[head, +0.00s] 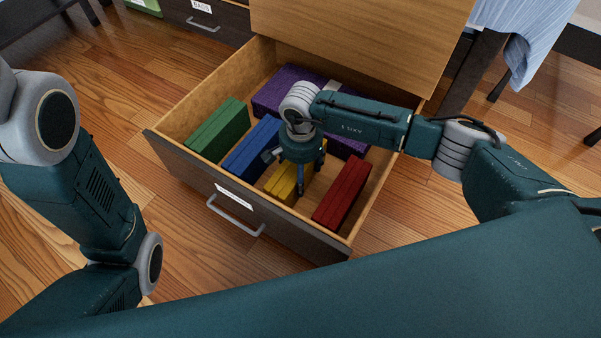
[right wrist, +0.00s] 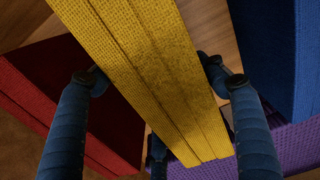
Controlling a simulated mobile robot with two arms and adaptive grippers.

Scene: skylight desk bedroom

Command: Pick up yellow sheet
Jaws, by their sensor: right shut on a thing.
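The yellow sheet (head: 283,184) is a folded, textured cloth standing in the open drawer (head: 180,154), between blue and red folded cloths. In the right wrist view the yellow sheet (right wrist: 150,75) runs between the fingers. My right gripper (head: 299,180) reaches down into the drawer from above and is shut on the yellow sheet; its fingers also show in the right wrist view (right wrist: 155,90). In the head view the gripper hides part of the sheet. My left arm shows at the left, but its gripper is out of view.
In the drawer are a green cloth (head: 217,130), a blue cloth (head: 252,147), a red cloth (head: 342,194) and purple cloths (head: 275,93). The drawer front has a handle (head: 237,222). The wooden cabinet panel (head: 360,38) rises behind. The wooden floor is clear left of the drawer.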

